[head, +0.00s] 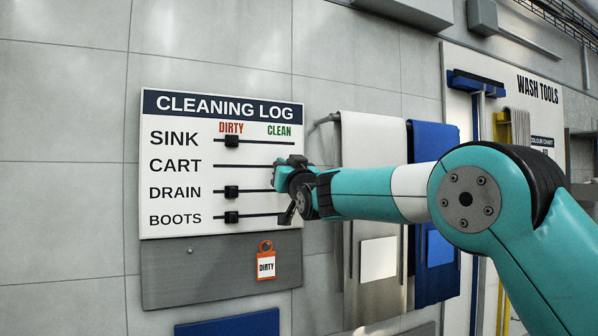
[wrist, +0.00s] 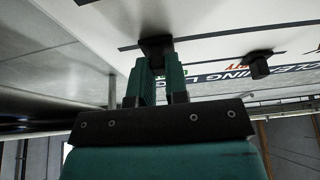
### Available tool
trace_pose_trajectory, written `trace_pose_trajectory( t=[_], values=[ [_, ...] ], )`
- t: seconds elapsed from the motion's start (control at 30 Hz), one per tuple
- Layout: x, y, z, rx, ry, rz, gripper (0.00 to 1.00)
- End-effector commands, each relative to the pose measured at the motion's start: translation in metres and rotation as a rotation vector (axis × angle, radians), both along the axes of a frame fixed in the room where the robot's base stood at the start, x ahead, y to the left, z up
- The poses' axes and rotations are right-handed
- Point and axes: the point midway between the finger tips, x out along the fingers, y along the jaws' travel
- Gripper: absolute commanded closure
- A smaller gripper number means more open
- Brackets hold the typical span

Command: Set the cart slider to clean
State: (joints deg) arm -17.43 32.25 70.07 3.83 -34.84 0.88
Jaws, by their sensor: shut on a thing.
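The cleaning log board (head: 220,232) hangs on the wall in the head view, with DIRTY on the left and CLEAN on the right. My gripper (head: 282,174) is at the right part of the CART track (head: 240,166), roughly below the CLEAN heading. In the wrist view my gripper (wrist: 158,75) is shut on the dark cart slider (wrist: 156,46), its two green fingers on either side of it. The gripper hides this slider in the head view.
The sink slider (head: 232,141), drain slider (head: 231,192) and boots slider (head: 231,217) stand under DIRTY. An orange tag (head: 266,262) marked DIRTY hangs on the grey panel below. A white apron (head: 375,140) and a blue apron (head: 432,145) hang behind my arm.

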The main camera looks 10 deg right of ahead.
Motion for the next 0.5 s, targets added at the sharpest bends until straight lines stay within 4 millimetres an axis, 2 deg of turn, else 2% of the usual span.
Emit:
trace_pose_trajectory(
  t=[0.23,0.27,0.37,0.5],
  values=[
    [0.0009,-0.0033,-0.0002,-0.001,0.001,-0.007,1.00],
    [0.0010,-0.0036,-0.0002,-0.001,0.001,-0.007,0.83],
    [0.0009,-0.0037,-0.0001,-0.001,0.001,-0.007,0.60],
    [0.0007,-0.0025,-0.0001,0.000,0.001,-0.005,0.60]
  ],
)
